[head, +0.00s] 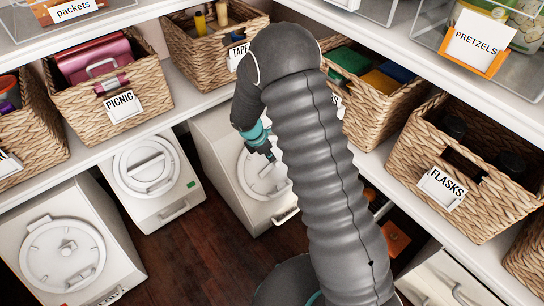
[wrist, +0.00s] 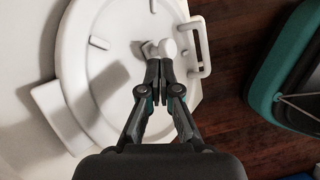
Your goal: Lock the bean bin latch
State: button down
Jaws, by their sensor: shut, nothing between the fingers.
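My gripper (head: 268,154) is shut and empty at the round lid of a white bin (head: 221,147); my arm hides part of this bin. In the wrist view the closed fingertips (wrist: 159,68) are at a small white latch knob (wrist: 166,47) near the lid's edge. They look very close to the knob; I cannot tell if they touch it. I see no readable bean label, and cannot tell whether the latch is locked.
Two more white bins with round lids stand to the left, one at the middle (head: 187,184) and one in front (head: 121,244). Above are shelves with wicker baskets, including PICNIC (head: 78,110) and FLASKS (head: 402,180). Dark wooden floor (head: 190,250) is open between the bins.

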jog(key=r, duration=0.1)
jog(key=a+r, duration=0.1)
jog(key=r, duration=0.1)
jog(key=shift+w+a+r+p, duration=0.2)
jog(key=shift+w+p, duration=0.1)
jog(key=shift+w, duration=0.1)
notch_tip(320, 180, up, 8)
jog(key=r, duration=0.1)
send_over(270, 170)
jog(key=w, duration=0.3)
jog(key=shift+w+a+f, duration=0.1)
jog(key=shift+w+f, duration=0.1)
jog(key=shift+f, duration=0.05)
jog(key=s+d+r+m+g, duration=0.1)
jog(key=s+m+g, duration=0.1)
jog(key=s+m, duration=0.65)
jog(key=s+d+r+m+t+y, duration=0.1)
jog(key=s+d+r+m+t, duration=0.1)
jog(key=s+r, duration=0.6)
jog(key=s+d+r+m+t+y, duration=0.1)
jog(key=s+d+r+m+t, duration=0.1)
jog(key=s+d+r+m, duration=0.3)
jog(key=s+d+r+m+t+y, duration=0.1)
jog(key=s+d+r+m+t, duration=0.1)
jog(key=s+d+r+m, duration=0.2)
jog(key=shift+s+r+m+y, duration=0.4)
jog(key=shift+s+r+m, duration=1.05)
jog(key=shift+s+r, duration=2.05)
